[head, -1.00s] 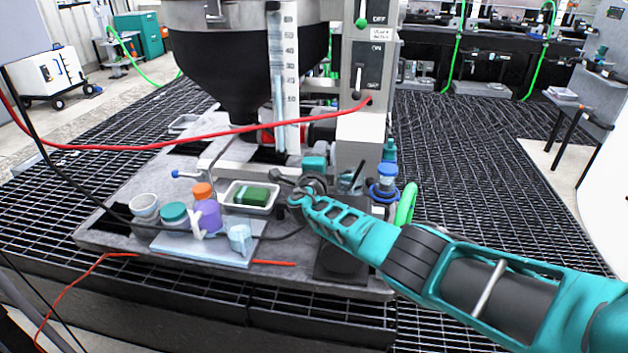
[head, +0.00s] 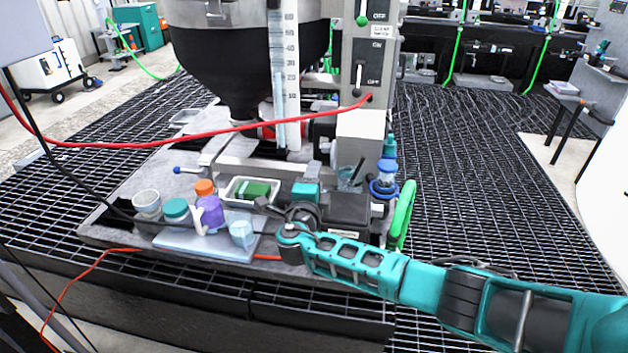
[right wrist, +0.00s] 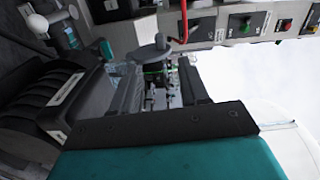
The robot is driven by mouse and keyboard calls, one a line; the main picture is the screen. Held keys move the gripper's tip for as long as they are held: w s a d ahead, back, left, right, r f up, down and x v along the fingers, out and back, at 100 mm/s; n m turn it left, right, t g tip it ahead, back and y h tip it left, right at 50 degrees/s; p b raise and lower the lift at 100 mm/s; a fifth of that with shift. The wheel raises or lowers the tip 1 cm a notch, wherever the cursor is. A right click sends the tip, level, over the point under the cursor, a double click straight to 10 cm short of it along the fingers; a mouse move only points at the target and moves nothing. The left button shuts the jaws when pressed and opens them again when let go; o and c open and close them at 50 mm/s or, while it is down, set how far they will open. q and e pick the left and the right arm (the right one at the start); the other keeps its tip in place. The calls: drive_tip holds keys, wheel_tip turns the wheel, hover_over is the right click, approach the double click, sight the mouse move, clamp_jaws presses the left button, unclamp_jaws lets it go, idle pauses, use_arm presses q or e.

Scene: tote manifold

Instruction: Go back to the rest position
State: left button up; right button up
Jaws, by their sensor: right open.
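In the head view my right arm comes in from the right, low over the front of the bench. Its teal links end near a dark joint, and my right gripper (head: 272,208) is beside the white tray, partly hidden by its own wrist. In the right wrist view the dark fingers of the gripper (right wrist: 160,85) stand apart with nothing clearly held between them. A black ribbed motor (head: 350,212) lies just behind the arm; it also shows in the right wrist view (right wrist: 75,95). My left gripper is not in view.
A white tray with a green sponge (head: 257,189), an orange-capped purple bottle (head: 208,207), jars and a clear cup (head: 242,234) stand close left of the gripper. A red hose (head: 200,139) crosses above. The hopper (head: 250,70) rises behind. Grating at right is open.

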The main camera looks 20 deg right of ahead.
drive_tip(key=shift+s+a, duration=0.1)
idle(0.4)
drive_tip(key=s+a+f+m+g+y, duration=0.3)
drive_tip(key=s+a+f+m+y, duration=0.2)
drive_tip(key=s+f+m, duration=0.65)
drive_tip(key=s+a+f+m+g+y, duration=0.3)
drive_tip(key=s+a+f+m+y, duration=0.2)
drive_tip(key=s+f+m, duration=0.65)
drive_tip(key=s+d+r+m+t+y, duration=0.1)
drive_tip(key=s+d+r+m, duration=0.1)
drive_tip(key=m, duration=0.9)
drive_tip(key=s+d+r+m, duration=0.2)
drive_tip(key=s+r+m, duration=0.2)
drive_tip(key=s+m, duration=0.3)
drive_tip(key=m, duration=0.4)
drive_tip(key=shift+d+r+m+t+y, duration=0.15)
drive_tip(key=shift+d+m+t+y, duration=0.15)
drive_tip(key=shift+d+t+y, duration=0.1)
